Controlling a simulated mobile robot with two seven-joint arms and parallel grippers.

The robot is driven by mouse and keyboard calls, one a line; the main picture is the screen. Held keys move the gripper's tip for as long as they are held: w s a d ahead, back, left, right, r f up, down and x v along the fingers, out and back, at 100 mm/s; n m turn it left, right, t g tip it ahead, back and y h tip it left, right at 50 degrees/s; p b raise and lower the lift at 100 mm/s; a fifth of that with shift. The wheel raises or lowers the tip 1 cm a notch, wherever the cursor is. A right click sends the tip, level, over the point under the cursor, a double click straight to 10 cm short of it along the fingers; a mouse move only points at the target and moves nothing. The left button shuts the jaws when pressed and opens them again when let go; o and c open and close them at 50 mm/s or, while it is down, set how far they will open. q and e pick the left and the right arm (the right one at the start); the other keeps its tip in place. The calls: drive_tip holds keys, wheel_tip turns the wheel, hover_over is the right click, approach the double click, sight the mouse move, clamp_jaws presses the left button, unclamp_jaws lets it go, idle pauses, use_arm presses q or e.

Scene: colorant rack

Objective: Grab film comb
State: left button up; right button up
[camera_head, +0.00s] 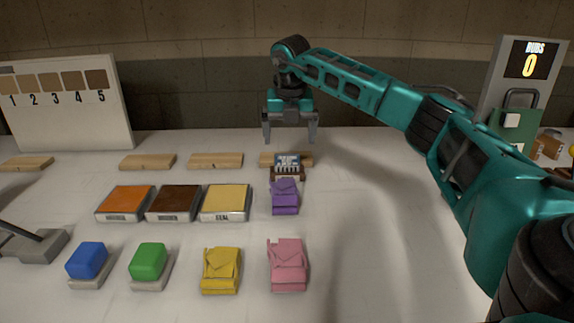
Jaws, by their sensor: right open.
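A small comb-like piece (288,163) with a dark, white-marked face and a brown lower part stands in front of a wooden block at the back of the table; it looks like the film comb. My right gripper (289,138) points down, open and empty, above and slightly behind the piece in the picture. Its fingers are apart, and I see no contact with the piece. The exact depth gap cannot be told. My left gripper is not in view.
A purple folded packet (285,196) sits just in front of the piece. Orange (126,201), brown (174,200) and yellow (226,199) pads stand left. Yellow (221,269) and pink (287,264) packets lie nearer. A numbered board (75,125) stands back left. The table right of the packets is clear.

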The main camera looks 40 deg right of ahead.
sight(287, 154)
drive_tip(key=x, duration=0.8)
drive_tip(key=shift+w+a+r, duration=0.1)
drive_tip(key=shift+w, duration=0.15)
drive_tip(key=c, duration=1.1)
drive_tip(key=shift+c, duration=0.2)
